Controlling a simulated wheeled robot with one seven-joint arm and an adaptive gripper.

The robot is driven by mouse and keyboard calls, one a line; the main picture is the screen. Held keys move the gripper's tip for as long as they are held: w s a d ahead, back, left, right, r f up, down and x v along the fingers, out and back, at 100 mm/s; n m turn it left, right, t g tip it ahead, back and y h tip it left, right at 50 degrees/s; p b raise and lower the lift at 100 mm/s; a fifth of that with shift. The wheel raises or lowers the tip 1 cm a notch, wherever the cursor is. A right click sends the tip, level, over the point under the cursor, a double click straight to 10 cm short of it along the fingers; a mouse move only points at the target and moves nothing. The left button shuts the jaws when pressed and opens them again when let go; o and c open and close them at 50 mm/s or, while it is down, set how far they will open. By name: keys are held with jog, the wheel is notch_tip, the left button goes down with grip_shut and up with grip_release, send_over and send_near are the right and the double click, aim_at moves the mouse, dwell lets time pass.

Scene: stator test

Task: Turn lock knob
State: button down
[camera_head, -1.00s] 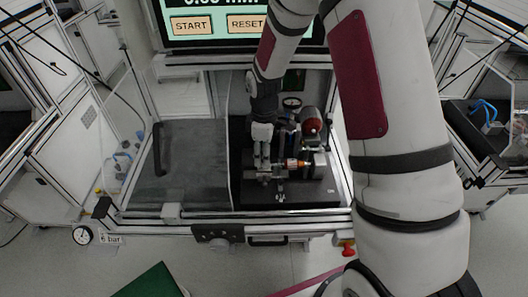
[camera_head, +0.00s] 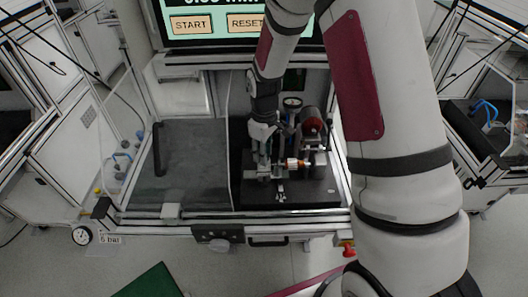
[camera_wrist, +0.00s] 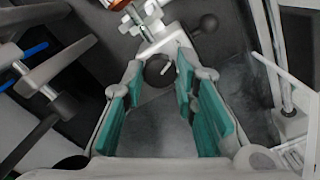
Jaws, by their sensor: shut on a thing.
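The lock knob appears as a dark round knob (camera_wrist: 156,70) with a pale line on its face, in the wrist view. It sits between the tips of my gripper (camera_wrist: 158,74), whose fingers have teal pads. The fingers are shut on the knob from both sides. In the head view my gripper (camera_head: 262,148) reaches down to the left part of the stator test fixture (camera_head: 292,172). The knob is too small and covered to make out there.
A black ball-ended lever (camera_wrist: 207,23) is close beyond the right fingertip, and another black ball (camera_wrist: 65,106) is left of the fingers. The grey panel (camera_head: 190,165) on the left is largely clear.

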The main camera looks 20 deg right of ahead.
jog(key=m, duration=0.6)
jog(key=shift+m, duration=0.3)
jog(key=m, duration=0.6)
jog(key=shift+m, duration=0.3)
jog(key=c, duration=1.3)
grip_release()
jog(key=shift+r, duration=0.1)
notch_tip(320, 180, up, 12)
jog(key=shift+f, duration=0.1)
